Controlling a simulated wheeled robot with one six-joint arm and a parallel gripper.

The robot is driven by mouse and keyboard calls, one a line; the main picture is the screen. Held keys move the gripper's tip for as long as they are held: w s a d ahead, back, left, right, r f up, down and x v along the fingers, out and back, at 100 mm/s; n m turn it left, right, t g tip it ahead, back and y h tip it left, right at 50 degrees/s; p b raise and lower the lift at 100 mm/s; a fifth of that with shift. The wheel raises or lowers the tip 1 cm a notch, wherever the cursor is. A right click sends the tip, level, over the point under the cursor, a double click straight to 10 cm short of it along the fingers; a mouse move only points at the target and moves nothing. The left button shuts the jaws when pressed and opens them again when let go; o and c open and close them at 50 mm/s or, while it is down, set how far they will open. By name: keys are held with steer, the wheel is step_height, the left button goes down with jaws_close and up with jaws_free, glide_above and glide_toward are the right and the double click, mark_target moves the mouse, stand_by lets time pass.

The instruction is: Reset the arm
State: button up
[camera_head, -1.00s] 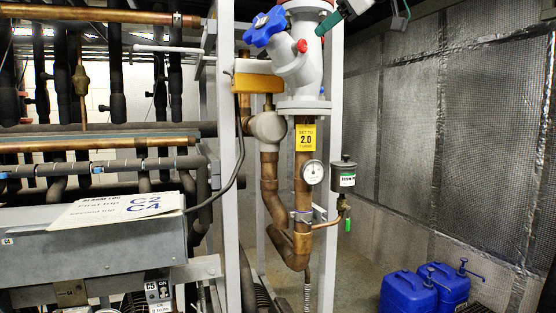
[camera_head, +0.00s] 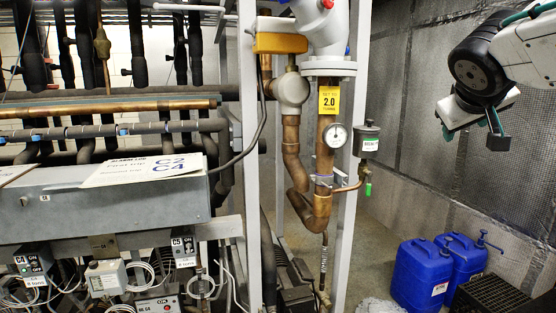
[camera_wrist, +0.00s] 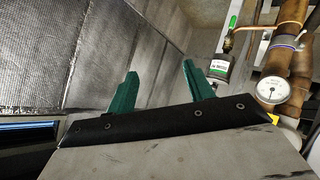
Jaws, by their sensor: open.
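My gripper (camera_head: 497,121) is at the upper right of the head view, in front of the silver foil wall and right of the copper pipes. In the wrist view its two green fingers (camera_wrist: 160,92) stand well apart, with nothing between them. The gripper is open and touches nothing that I can see.
Left of my gripper are a pressure gauge (camera_head: 336,135), a dark canister (camera_head: 367,139), a yellow "2.0" tag (camera_head: 329,100) and a copper pipe (camera_head: 323,207). Blue jugs (camera_head: 421,277) stand on the floor below. A grey box (camera_head: 110,212) holds an alarm log sheet (camera_head: 143,170).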

steer(key=s+a+f+g+y, duration=0.3)
steer(key=s+a+f+g, duration=0.1)
steer(key=s+f, duration=0.7)
steer(key=s+a+f+g+y, duration=0.3)
steer(key=s+a+f+g, duration=0.1)
steer(key=s+f, duration=0.8)
steer(key=s+a, duration=0.1)
steer(key=s, duration=0.2)
steer(key=shift+s+a+f+g, duration=0.15)
steer(key=shift+a+g, duration=0.15)
steer(key=c, duration=0.3)
steer(key=shift+c, duration=0.2)
